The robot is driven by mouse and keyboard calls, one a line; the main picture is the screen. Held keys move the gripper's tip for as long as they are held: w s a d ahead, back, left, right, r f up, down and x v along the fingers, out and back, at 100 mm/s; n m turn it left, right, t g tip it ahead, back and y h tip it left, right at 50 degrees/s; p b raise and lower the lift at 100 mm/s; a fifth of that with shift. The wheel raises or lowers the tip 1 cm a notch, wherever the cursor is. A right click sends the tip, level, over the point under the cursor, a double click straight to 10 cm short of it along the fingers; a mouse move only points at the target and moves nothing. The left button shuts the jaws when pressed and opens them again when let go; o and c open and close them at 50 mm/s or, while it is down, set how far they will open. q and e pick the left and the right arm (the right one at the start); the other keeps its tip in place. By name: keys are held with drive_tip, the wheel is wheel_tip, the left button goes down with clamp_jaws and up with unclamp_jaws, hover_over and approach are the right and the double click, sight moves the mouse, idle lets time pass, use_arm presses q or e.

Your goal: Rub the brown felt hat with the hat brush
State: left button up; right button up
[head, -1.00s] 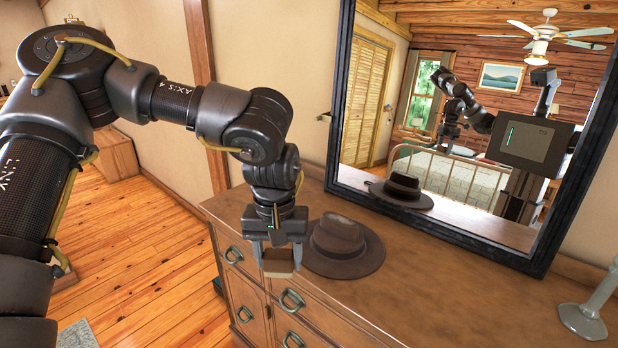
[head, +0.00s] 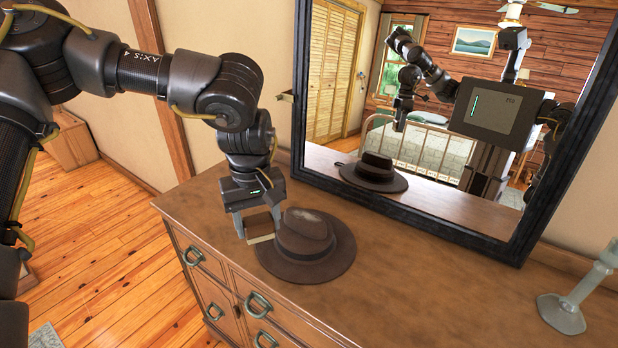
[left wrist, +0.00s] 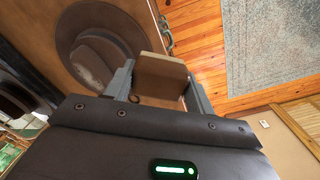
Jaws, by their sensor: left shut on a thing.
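The brown felt hat (head: 312,248) sits brim down on the wooden dresser top, with a pale dusty patch on its crown. My left gripper (head: 259,232) is shut on the hat brush (head: 260,226), a small brown block with a paler lower edge, and holds it at the left side of the hat. In the left wrist view the brush (left wrist: 160,77) is between the two fingers, and the hat (left wrist: 100,55) lies beside it. I cannot tell whether the brush touches the brim. My right gripper is not in view.
A black-framed mirror (head: 400,222) stands behind the hat and reflects the hat, a bed and my body. A pale glass stand (head: 562,312) is at the dresser's right. The dresser top (head: 420,290) between them is clear.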

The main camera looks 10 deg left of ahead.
use_arm(q)
drive_tip(key=w+n, duration=0.1)
drive_tip(key=n, duration=0.1)
drive_tip(key=w+r+n+p, duration=0.1)
drive_tip(key=n, duration=0.1)
drive_tip(key=w+d+n+p, duration=0.1)
drive_tip(key=n, duration=0.1)
drive_tip(key=shift+r, duration=0.15)
drive_tip(key=w+d+n+p, duration=0.2)
drive_tip(key=w+n+p, duration=0.2)
drive_tip(key=n, duration=1)
drive_tip(key=w+d+n+p, duration=0.3)
drive_tip(key=w+n+p, duration=0.2)
drive_tip(key=n, duration=0.8)
drive_tip(key=shift+w+f+n+p, duration=0.3)
drive_tip(key=shift+w+n, duration=0.1)
drive_tip(key=shift+w, duration=0.35)
drive_tip(key=shift+f, duration=0.1)
